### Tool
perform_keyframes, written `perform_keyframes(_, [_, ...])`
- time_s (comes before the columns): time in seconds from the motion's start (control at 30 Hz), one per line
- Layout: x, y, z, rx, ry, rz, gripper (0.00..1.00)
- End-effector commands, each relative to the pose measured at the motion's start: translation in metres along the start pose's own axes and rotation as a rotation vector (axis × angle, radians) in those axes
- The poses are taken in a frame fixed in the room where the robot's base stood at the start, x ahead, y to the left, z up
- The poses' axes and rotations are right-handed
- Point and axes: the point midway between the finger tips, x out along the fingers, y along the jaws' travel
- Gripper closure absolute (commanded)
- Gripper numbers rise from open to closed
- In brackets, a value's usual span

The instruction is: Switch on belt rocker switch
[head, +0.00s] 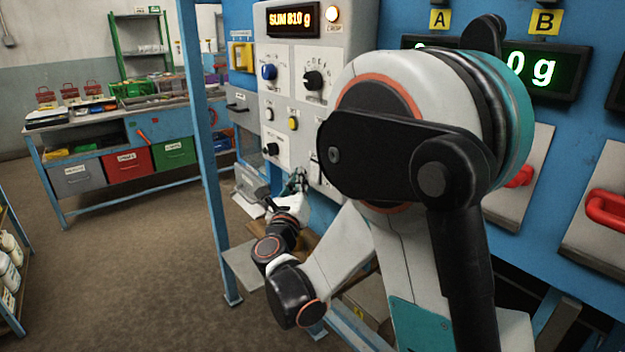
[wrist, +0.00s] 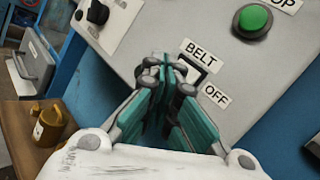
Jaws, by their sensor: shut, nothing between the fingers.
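The belt rocker switch (wrist: 191,70) sits on the grey control panel in the wrist view, between a "BELT" label and an "OFF" label. Part of its dark frame and pale face shows; my fingertips hide the rest, so its position cannot be read. My gripper (wrist: 168,78) is shut and empty, its teal fingers together and their tips right at the left side of the switch. I cannot tell whether they touch it. In the head view my gripper (head: 298,180) is low in front of the control panel (head: 283,115), and I cannot make out the switch there.
A green button (wrist: 252,20) and a black knob (wrist: 97,12) are near the switch. A "SUM 810 g" display (head: 292,19) tops the panel. A blue post (head: 200,130) stands left of my arm. A yellow-brown container (wrist: 50,124) stands on a brown surface at the lower left.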

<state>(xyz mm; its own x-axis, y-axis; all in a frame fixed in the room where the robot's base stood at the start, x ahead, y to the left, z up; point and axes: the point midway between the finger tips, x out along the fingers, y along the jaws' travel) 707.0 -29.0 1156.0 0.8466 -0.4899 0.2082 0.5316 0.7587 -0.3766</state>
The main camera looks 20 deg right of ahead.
Motion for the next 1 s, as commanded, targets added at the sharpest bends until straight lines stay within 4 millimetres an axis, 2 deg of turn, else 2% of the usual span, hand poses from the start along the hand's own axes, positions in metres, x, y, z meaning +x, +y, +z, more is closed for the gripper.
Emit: perform_keyframes(1.0, [0.0064, -0.0049, -0.0045, 0.0, 0.0, 0.0, 1.0])
